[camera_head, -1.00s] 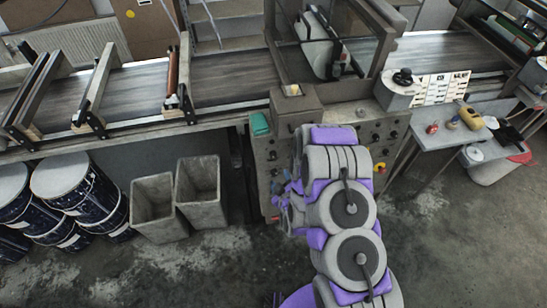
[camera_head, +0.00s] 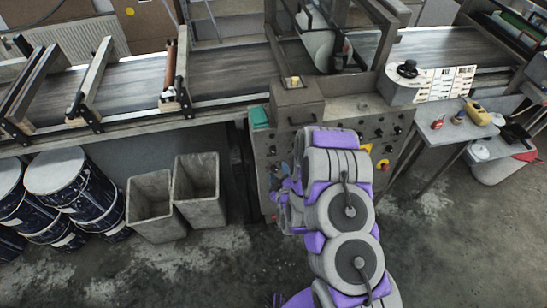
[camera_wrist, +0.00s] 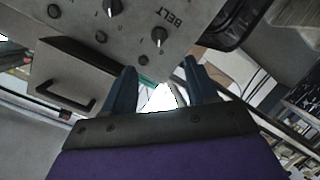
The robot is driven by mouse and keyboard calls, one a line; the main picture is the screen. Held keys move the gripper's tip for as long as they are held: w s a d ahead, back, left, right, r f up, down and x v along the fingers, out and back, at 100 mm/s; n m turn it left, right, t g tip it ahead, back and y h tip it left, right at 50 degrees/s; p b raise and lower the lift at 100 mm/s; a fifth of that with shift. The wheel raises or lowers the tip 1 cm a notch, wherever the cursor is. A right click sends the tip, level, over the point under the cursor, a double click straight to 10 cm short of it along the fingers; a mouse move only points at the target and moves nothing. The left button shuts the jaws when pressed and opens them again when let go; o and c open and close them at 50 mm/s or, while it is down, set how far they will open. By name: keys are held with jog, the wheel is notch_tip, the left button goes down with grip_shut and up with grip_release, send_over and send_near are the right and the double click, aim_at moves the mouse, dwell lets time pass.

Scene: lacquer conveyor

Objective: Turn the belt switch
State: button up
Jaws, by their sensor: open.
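The belt switch (camera_wrist: 159,36) is a black knob beside the word BELT on the grey control panel (camera_wrist: 75,22), near the top of the wrist view. My gripper (camera_wrist: 160,82) is open and empty, its two dark fingers pointing toward the panel just below the knob in the picture. The fingers appear apart from the knob. In the head view the control cabinet (camera_head: 262,165) stands in front of the conveyor, and my arm covers part of its face. The belt switch cannot be picked out there, and the gripper is mostly hidden by the arm.
Other knobs, including a black one (camera_wrist: 112,7), sit close by on the panel. The conveyor belt (camera_head: 235,72) runs behind. Grey bins (camera_head: 198,190) and dark drums (camera_head: 75,185) stand left; a side table (camera_head: 440,138) stands right. The floor in front is clear.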

aim_at(274, 152)
jog(key=b+x, duration=0.2)
jog(key=x, duration=1)
jog(key=shift+w+f, duration=0.1)
jog(key=shift+w, duration=0.3)
jog(key=shift+s, duration=0.1)
jog(key=c, duration=1.1)
